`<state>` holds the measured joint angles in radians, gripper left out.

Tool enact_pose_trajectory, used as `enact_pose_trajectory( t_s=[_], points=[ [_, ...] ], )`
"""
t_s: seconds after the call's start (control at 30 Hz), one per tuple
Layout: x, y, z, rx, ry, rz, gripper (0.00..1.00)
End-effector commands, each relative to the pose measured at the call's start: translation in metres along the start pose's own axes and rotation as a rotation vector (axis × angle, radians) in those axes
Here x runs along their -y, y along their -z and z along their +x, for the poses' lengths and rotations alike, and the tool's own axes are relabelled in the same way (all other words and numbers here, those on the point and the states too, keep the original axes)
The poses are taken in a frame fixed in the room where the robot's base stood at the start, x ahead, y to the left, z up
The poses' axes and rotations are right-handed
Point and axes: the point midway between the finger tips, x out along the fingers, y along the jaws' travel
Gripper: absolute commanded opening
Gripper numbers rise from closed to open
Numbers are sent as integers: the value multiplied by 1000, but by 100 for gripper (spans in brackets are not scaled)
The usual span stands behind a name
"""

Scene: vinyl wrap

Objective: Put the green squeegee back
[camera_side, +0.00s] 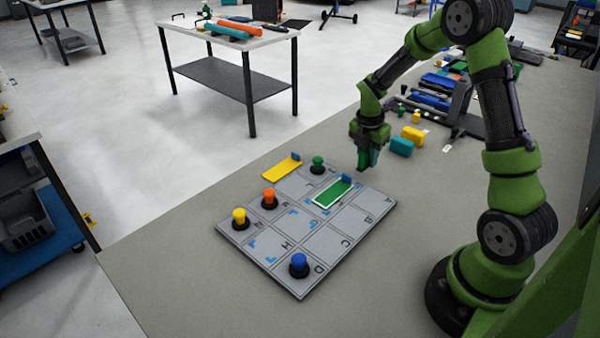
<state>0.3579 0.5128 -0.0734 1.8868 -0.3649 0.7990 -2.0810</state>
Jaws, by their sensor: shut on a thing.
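My gripper (368,158) points down just beyond the far right edge of the grey lettered board. It is shut on a small dark green block, the green squeegee (368,159), held above the table; the fingers hide part of it. A teal block (402,147) and a yellow block (413,134) stand on the table to the right of my gripper. On the grey board (328,241), a green panel with a white border (335,193) lies in one cell.
The board carries a yellow knob (240,216), an orange knob (269,199), a green knob (317,162) and a blue knob (299,262). A yellow strip (282,168) lies at its far left edge. A dark rack (462,108) stands behind the blocks. The table's near left is clear.

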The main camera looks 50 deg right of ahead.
Motion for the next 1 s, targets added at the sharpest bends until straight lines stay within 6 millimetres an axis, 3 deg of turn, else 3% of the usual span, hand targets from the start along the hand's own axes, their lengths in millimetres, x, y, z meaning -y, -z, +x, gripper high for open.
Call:
enact_pose_trajectory(
  t_s=[0.2, 0.57, 0.6, 0.77, 1.0],
  points=[
    [1, 5, 26, -1, 3, 0, 0],
    [1, 5, 29, 0, 2, 0, 0],
    [1, 5, 30, 0, 2, 1, 27],
    [1, 5, 29, 0, 2, 1, 51],
    [1, 5, 29, 0, 1, 0, 51]
  ],
)
